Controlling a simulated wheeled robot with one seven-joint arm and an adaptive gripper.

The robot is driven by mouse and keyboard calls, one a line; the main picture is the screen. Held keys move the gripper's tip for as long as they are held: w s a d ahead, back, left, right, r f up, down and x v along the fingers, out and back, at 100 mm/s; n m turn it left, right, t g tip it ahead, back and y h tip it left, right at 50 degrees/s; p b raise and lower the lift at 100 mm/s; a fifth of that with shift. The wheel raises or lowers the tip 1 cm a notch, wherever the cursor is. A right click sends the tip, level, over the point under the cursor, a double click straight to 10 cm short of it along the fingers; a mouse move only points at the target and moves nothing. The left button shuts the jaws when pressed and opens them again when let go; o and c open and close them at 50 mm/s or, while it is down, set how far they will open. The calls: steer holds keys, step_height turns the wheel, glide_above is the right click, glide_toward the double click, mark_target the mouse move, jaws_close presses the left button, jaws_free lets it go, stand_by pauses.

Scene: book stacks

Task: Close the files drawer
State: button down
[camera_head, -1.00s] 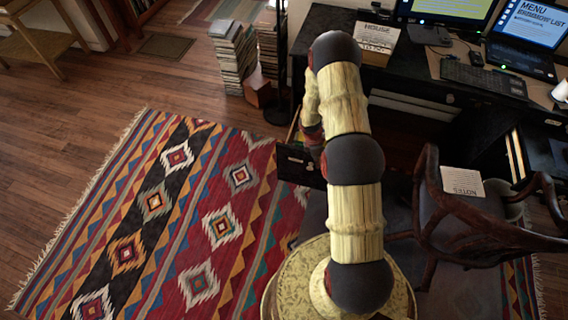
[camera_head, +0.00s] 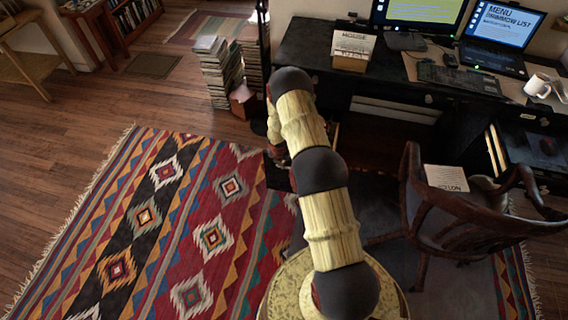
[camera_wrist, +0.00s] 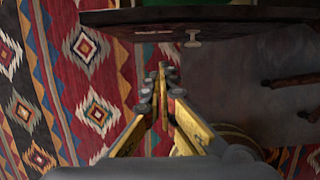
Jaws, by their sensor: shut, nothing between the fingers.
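A dark drawer front (camera_wrist: 225,21) spans the top of the wrist view, with a pale label and a small handle (camera_wrist: 193,38); I cannot read the label. Part of this pulled-out drawer (camera_head: 278,172) shows left of my arm in the head view, under the left part of the desk. My arm hides the rest. My gripper (camera_wrist: 165,72) is shut and empty. In the wrist view its tips point toward the drawer front, just below its lower edge in the picture. I cannot tell whether they touch it. In the head view my arm hides the fingers.
The black desk (camera_head: 398,85) carries monitors, a keyboard and a mug. Another open drawer (camera_head: 497,150) shows at the desk's right. A wooden chair (camera_head: 412,200) stands right of my arm. Stacked books (camera_head: 215,75) stand left of the desk. The patterned rug (camera_head: 150,215) is clear.

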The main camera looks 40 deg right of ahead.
steer(key=w+d+f+b, duration=0.2)
steer(key=w+d+f, duration=0.1)
steer(key=f, duration=0.3)
steer(key=shift+w+d, duration=0.3)
steer(key=shift+d, duration=0.35)
steer(key=shift+d, duration=0.1)
